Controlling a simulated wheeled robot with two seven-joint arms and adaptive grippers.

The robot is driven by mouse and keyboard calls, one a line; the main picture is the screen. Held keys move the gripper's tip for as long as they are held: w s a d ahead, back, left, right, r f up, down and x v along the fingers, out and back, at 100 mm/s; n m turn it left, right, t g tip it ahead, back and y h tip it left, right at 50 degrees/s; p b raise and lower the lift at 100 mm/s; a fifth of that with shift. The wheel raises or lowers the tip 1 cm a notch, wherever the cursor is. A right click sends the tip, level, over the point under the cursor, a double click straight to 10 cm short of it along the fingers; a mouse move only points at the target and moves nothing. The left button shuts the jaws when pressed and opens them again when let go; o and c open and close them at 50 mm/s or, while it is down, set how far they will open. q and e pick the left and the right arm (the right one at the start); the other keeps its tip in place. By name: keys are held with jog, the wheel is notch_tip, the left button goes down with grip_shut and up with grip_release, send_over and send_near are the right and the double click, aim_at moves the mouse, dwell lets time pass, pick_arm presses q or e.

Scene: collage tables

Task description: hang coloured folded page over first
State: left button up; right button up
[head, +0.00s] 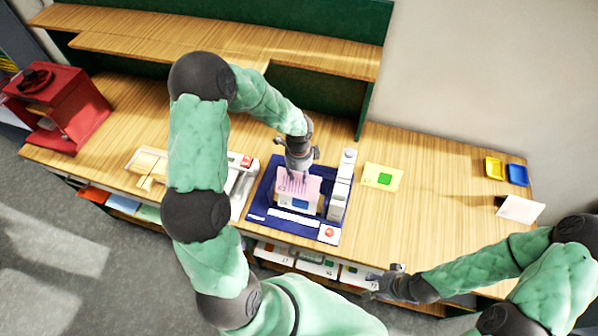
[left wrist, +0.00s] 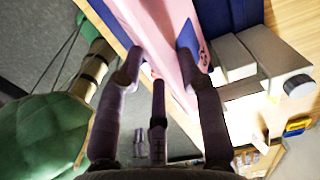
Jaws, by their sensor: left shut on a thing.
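A pink folded page (head: 311,188) with a blue patch stands over the dark blue base (head: 262,198) in the middle of the table. My left gripper (head: 296,178) is above it, shut on its upper edge. In the left wrist view the fingers (left wrist: 163,75) are around the pink page (left wrist: 168,22), and its blue patch shows near the right finger. Whether the page rests on something beneath is hidden. My right gripper (head: 388,284) is near the table's front edge, away from the page; its finger opening is too small to tell.
White blocks (head: 340,190) line the base's right side, with a red button (head: 329,232) in front. Yellow (head: 494,168) and blue (head: 517,174) dishes and a white card (head: 520,209) are far right. A red machine (head: 70,108) stands left.

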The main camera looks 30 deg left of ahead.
pick_arm(q)
notch_tip(320, 180, down, 3)
jog(key=shift+w+r+b, duration=0.1)
jog(key=shift+r+b, duration=0.05)
jog(key=shift+b, duration=0.7)
jog(key=shift+f+b, duration=3.1)
jog(key=shift+f, duration=0.75)
jog(key=shift+c, duration=0.4)
jog(key=o, duration=0.9)
notch_tip(320, 180, up, 12)
jog(key=shift+r, duration=0.1)
